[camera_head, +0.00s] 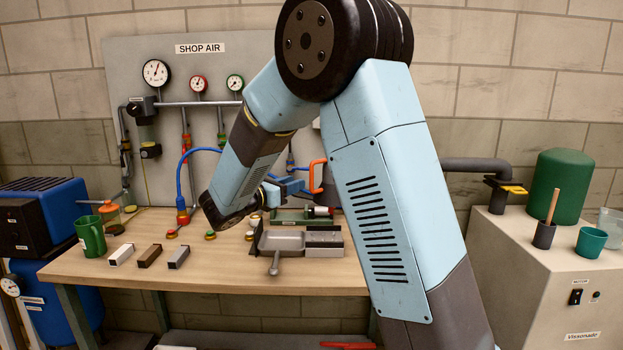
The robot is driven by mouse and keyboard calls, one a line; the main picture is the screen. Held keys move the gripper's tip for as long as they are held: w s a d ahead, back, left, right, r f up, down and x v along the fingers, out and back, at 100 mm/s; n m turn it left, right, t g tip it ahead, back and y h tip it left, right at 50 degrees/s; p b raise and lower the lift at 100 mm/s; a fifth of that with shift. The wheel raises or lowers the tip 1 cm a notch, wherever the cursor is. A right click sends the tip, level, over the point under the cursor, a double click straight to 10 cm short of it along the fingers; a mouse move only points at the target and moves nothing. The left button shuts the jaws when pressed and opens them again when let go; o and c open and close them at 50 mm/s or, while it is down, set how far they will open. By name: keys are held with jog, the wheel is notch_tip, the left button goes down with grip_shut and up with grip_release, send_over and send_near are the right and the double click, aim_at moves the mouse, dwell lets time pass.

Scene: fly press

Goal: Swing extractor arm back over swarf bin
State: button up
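My arm fills the middle of the view. Its forearm slopes down left to a dark wrist joint above the bench. I cannot clearly make out the extractor arm or a swarf bin. A dark grey pipe (474,165) runs behind my arm to the right and bends down by the cabinet, with a yellow lever (513,189) near its end. An orange handle (315,177) and blue parts show between my forearm and upper arm, partly hidden. A shallow grey tray (283,241) sits on the bench below them.
The wooden bench (215,268) carries a green mug (91,236) and three small blocks (150,256). A SHOP AIR panel (125,65) with gauges stands behind. A blue compressor (45,300) is at left. A cabinet (540,262) with a green drum (560,186) and cups is at right.

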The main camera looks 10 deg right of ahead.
aim_at(311, 177)
jog(key=x, duration=0.8)
jog(key=shift+w+d, duration=0.1)
jog(key=shift+d, duration=0.05)
grip_shut()
dwell(0.4)
